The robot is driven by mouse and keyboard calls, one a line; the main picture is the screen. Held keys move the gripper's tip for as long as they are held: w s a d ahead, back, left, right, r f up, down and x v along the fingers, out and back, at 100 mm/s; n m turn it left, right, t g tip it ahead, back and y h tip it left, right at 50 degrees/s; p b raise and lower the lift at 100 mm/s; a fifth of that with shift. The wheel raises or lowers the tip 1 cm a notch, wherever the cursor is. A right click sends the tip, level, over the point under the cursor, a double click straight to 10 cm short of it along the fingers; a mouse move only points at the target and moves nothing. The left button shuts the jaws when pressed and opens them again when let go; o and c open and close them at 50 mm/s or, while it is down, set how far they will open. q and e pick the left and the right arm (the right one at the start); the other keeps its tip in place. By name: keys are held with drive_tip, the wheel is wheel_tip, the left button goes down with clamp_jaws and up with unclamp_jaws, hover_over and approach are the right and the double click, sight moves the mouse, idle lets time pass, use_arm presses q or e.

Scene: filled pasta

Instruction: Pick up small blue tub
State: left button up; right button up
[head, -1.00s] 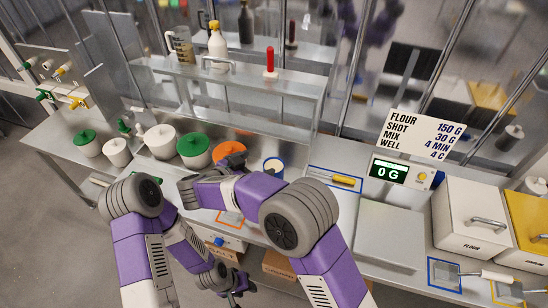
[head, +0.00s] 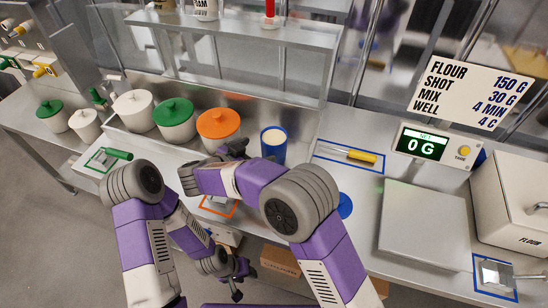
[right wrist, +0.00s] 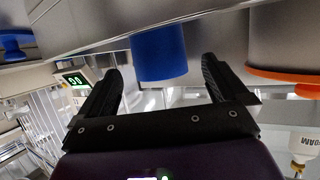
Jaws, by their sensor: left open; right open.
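The small blue tub (head: 273,146), with pale contents at its top, stands upright on the counter right of the orange-lidded tub. My right gripper (head: 238,147) is just left of it in the head view, partly hidden by its own arm. In the right wrist view the blue tub (right wrist: 158,52) shows ahead between the two open fingers (right wrist: 160,85), with no clear contact. My left gripper (head: 240,275) is low, below the counter's front edge, open and apart from the tub.
An orange-lidded tub (head: 218,124) stands close on the left, with green-lidded (head: 174,112) and white-lidded (head: 133,103) tubs beyond. A yellow-handled tool (head: 355,155) lies right in a blue outline. A scale display (head: 423,144) and flour bin (head: 515,205) stand farther right. A shelf (head: 235,30) overhangs the back.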

sight(266, 151)
drive_tip(key=shift+w+f, duration=0.2)
drive_tip(key=shift+f, duration=0.2)
drive_tip(key=shift+b+x, duration=0.35)
drive_tip(key=shift+x, duration=0.85)
drive_tip(key=w+d+f, duration=0.1)
drive_tip(key=w+d+f+b, duration=0.1)
drive_tip(key=shift+w+d+f+b, duration=0.15)
drive_tip(key=shift+d+f+b, duration=0.15)
drive_tip(key=shift+d, duration=0.1)
drive_tip(key=shift+w+d, duration=0.25)
drive_tip(key=shift+w, duration=0.1)
drive_tip(key=shift+r, duration=0.1)
drive_tip(key=c, duration=1.2)
